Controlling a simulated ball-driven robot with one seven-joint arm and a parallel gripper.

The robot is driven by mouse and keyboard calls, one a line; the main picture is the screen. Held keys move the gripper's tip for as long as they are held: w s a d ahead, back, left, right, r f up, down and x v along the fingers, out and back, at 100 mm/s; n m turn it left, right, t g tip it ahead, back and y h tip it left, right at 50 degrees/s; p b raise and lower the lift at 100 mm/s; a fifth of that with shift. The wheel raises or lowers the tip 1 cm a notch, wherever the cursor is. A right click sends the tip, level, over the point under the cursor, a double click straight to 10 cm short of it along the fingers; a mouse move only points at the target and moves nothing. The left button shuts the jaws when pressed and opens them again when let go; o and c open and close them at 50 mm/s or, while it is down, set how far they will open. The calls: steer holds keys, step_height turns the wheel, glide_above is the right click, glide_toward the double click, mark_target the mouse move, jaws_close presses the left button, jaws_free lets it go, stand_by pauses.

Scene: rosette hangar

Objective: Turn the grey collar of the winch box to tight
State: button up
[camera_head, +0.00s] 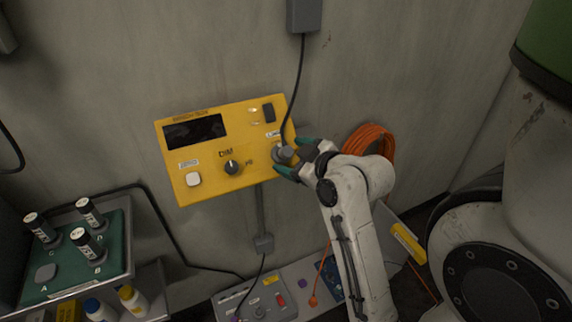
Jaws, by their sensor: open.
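The yellow winch box (212,169) is on the grey wall, a little left of centre. It has a dark display, a white button, a black dial (232,167) in the middle and a black switch at the top right. The grey collar (283,154) is at the box's right side, with a black cable coming down to it. My gripper (283,158) reaches in from the right, its two teal-tipped fingers open on either side of the collar. Whether the fingers touch it I cannot tell. The collar's markings are mostly hidden by the gripper.
A green-topped tray (70,262) with several labelled dark vials stands at the lower left. A grey box with knobs (258,301) sits on the bench below. A coiled orange hose (370,140) hangs behind my arm. A large white machine (500,250) fills the right side.

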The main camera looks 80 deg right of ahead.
steer(key=shift+w+d+f+p, duration=0.15)
steer(key=shift+w+d+p, duration=0.25)
steer(key=shift+w, duration=0.1)
steer(key=shift+x, duration=0.8)
steer(key=shift+a, duration=0.1)
steer(key=c, duration=1)
